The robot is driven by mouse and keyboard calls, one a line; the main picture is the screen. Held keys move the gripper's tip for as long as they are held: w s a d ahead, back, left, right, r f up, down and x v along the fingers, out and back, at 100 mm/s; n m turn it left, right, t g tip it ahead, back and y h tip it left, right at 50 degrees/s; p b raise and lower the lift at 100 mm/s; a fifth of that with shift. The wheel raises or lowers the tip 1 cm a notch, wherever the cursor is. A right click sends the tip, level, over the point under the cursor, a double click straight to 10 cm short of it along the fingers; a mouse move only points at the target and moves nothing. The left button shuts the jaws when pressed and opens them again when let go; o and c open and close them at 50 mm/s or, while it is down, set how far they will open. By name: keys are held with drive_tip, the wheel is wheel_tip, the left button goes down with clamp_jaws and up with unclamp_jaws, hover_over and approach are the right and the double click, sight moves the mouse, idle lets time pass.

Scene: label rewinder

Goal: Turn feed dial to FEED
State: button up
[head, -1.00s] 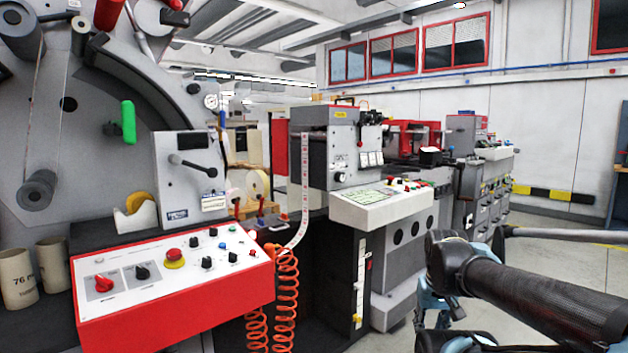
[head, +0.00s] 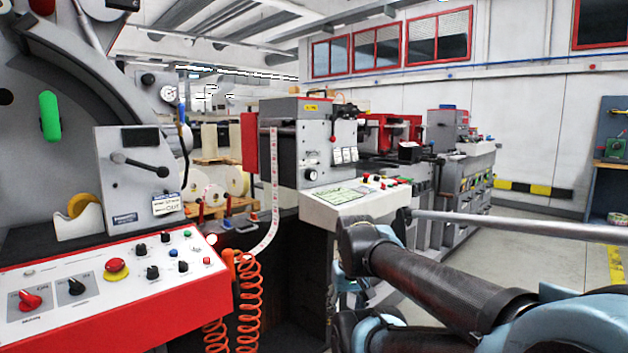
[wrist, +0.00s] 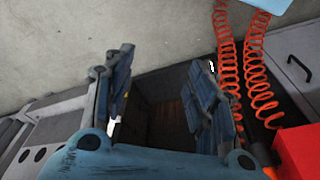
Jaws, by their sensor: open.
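The control panel (head: 110,290), white on top with a red front, slopes at the lower left in the head view. It carries a red rotary dial (head: 28,301) and a black rotary dial (head: 75,287) side by side, plus several smaller black knobs. The labels are too small to read, so I cannot tell which is the feed dial or its setting. My gripper (wrist: 163,92) is open and empty in the wrist view, its blue fingers spread apart. It is away from the dials, which are not in the wrist view.
A red emergency button (head: 116,268) stands beside the dials. Orange coiled cables (head: 247,305) hang at the panel's right end and also show in the wrist view (wrist: 228,50). A second machine's console (head: 338,203) stands farther back. Open floor (head: 545,235) lies to the right.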

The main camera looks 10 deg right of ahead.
sight(314, 176)
drive_tip(key=w+a+r+t+y, duration=0.1)
drive_tip(key=w+a+r+y, duration=0.2)
drive_tip(key=w, duration=0.4)
drive_tip(key=w+a+r+m+t+y, duration=0.1)
drive_tip(key=w+r+t+y, duration=0.1)
drive_tip(key=w+r, duration=0.5)
drive_tip(key=w+a+r+t+y, duration=0.1)
drive_tip(key=w+a+r+y, duration=0.15)
drive_tip(key=w, duration=0.55)
drive_tip(key=w+d+r+m+t+y, duration=0.1)
drive_tip(key=w+d+r+t, duration=0.1)
drive_tip(key=w+d+r, duration=0.2)
drive_tip(key=w+d+r+m+t+y, duration=0.1)
drive_tip(key=w+d+r+t, duration=0.2)
drive_tip(key=w+d, duration=0.4)
drive_tip(key=w+d+r+m+t+y, duration=0.1)
drive_tip(key=w+d+r+t, duration=0.2)
drive_tip(key=w, duration=0.6)
drive_tip(key=shift+w+d+r, duration=0.2)
drive_tip(key=shift+d+r, duration=0.4)
drive_tip(key=shift+w+d+r, duration=0.15)
drive_tip(key=shift+d+r, duration=0.4)
drive_tip(key=x, duration=1.7)
drive_tip(key=shift+w+r, duration=0.1)
drive_tip(key=shift+r, duration=0.15)
drive_tip(key=c, duration=1.1)
